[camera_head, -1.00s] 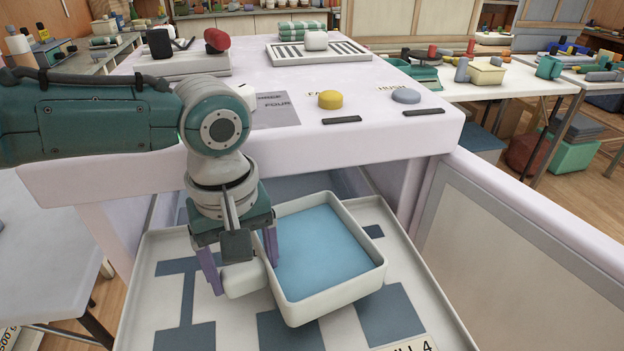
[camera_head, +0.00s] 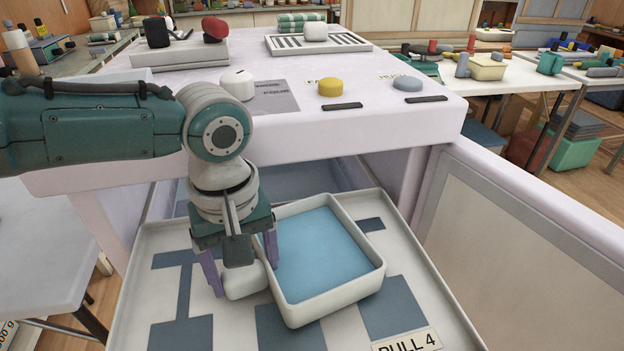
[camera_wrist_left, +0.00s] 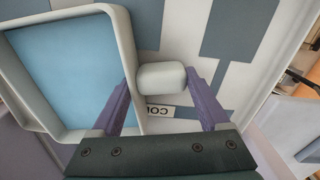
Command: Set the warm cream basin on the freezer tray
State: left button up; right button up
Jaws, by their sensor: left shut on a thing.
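The cream basin (camera_head: 335,303), a rounded square dish with a blue inside, is over the middle of the pulled-out freezer tray (camera_head: 232,322). The tray is pale with blue-grey patches and a "PULL 4" label. My left gripper (camera_head: 243,280) points down at the basin's left side, its purple fingers either side of the basin's cream lug handle, shut on it. The left wrist view shows the handle (camera_wrist_left: 162,77) between the fingers and the basin wall (camera_wrist_left: 122,45) beside it. The basin looks level; I cannot tell whether its underside touches the tray. My right gripper is out of view.
The white bench (camera_head: 290,140) stands behind the tray, with a yellow button (camera_head: 331,87), a grey button (camera_head: 408,83) and a white jar (camera_head: 237,84) on top. A pale panel (camera_head: 510,240) stands to the right. Tray floor is bare left of the basin.

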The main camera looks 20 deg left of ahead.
pick_arm(q)
jog(key=shift+f, duration=0.3)
jog(key=o, duration=1.5)
jog(key=shift+o, duration=0.4)
notch_tip(320, 180, up, 10)
jog(key=p, duration=0.3)
jog(key=shift+f, duration=0.1)
